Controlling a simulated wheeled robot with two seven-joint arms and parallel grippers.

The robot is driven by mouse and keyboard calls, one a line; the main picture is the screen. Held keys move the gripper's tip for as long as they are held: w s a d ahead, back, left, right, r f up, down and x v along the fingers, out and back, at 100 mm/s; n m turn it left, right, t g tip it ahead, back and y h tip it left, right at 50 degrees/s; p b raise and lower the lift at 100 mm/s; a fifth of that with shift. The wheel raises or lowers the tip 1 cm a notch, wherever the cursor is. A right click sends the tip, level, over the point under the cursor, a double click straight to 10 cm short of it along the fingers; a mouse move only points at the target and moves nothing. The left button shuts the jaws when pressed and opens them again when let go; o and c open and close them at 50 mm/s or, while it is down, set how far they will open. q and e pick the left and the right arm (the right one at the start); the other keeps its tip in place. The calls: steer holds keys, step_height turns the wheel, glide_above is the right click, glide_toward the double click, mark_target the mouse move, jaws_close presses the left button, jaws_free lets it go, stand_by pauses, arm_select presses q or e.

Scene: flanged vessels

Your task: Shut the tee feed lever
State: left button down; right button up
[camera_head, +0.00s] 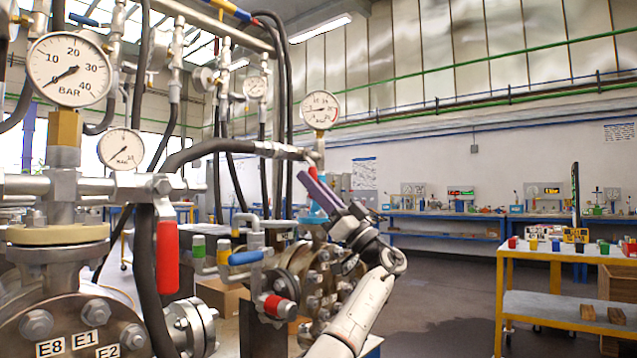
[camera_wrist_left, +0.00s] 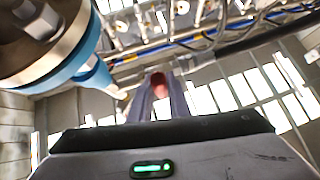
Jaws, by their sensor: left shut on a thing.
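My left gripper (camera_head: 306,178) reaches up from the bottom centre of the head view, its purple-grey fingers tilted up and to the left. The fingers are shut on a small red lever (camera_head: 313,172) below the end of a grey horizontal pipe. In the left wrist view, the red lever's end (camera_wrist_left: 159,80) shows between the two fingertips (camera_wrist_left: 160,92). The fingers hide most of the lever, so its exact angle cannot be told. My right gripper is in neither view.
A large red handle (camera_head: 167,257) hangs at the left, near a blue handle (camera_head: 246,257) and a flanged vessel (camera_head: 70,325). A pressure gauge (camera_head: 320,110) stands just above the gripper. In the wrist view, a blue-ringed part (camera_wrist_left: 70,62) is close at upper left.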

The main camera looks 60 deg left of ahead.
arm_select(q)
steer(key=c, duration=1.7)
jaws_free()
steer(key=shift+o, duration=0.2)
steer(key=v, duration=1)
steer(key=shift+p, duration=0.35)
steer(key=shift+w+d+f, duration=0.1)
steer(key=shift+w, duration=0.05)
